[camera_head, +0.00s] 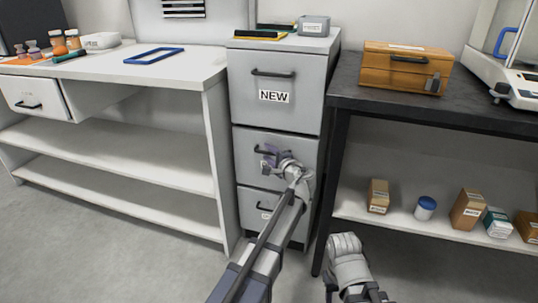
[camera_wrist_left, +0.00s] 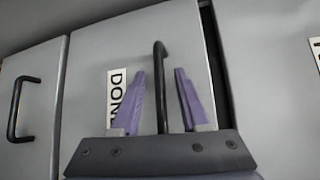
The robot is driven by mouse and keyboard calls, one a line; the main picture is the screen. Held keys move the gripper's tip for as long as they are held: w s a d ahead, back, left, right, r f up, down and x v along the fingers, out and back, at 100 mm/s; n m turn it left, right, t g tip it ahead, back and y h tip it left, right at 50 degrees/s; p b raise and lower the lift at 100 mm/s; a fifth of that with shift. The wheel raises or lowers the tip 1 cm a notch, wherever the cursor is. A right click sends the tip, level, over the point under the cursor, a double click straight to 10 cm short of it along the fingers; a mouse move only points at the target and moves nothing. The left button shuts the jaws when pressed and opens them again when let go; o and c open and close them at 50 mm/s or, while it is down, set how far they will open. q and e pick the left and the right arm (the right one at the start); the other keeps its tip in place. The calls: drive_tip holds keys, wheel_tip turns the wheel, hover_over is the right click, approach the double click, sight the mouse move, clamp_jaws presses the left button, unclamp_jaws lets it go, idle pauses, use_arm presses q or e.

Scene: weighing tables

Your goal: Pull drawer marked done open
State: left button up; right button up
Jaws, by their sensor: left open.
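The grey drawer marked DONE (camera_wrist_left: 115,52) fills the middle of the left wrist view; its label (camera_wrist_left: 116,90) is partly hidden by a finger. In the head view it is the middle drawer (camera_head: 306,150) of the cabinet, below the NEW drawer (camera_head: 275,110). Its dark bar handle (camera_wrist_left: 161,65) stands between the two purple fingers of my left gripper (camera_wrist_left: 168,85). The fingers are open, with space on both sides of the bar. In the head view my left gripper (camera_head: 273,160) is at the drawer's front. A dark gap shows along the drawer's NEW-side edge in the wrist view.
A lower drawer (camera_head: 262,206) is below, partly behind my left arm. A white workbench (camera_head: 205,72) stands left of the cabinet, a dark table (camera_head: 470,112) right of it. Boxes, such as a brown one (camera_head: 378,196), sit on its shelf. Floor in front is clear.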

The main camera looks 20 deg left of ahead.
use_arm(q)
clamp_jaws()
idle(1.4)
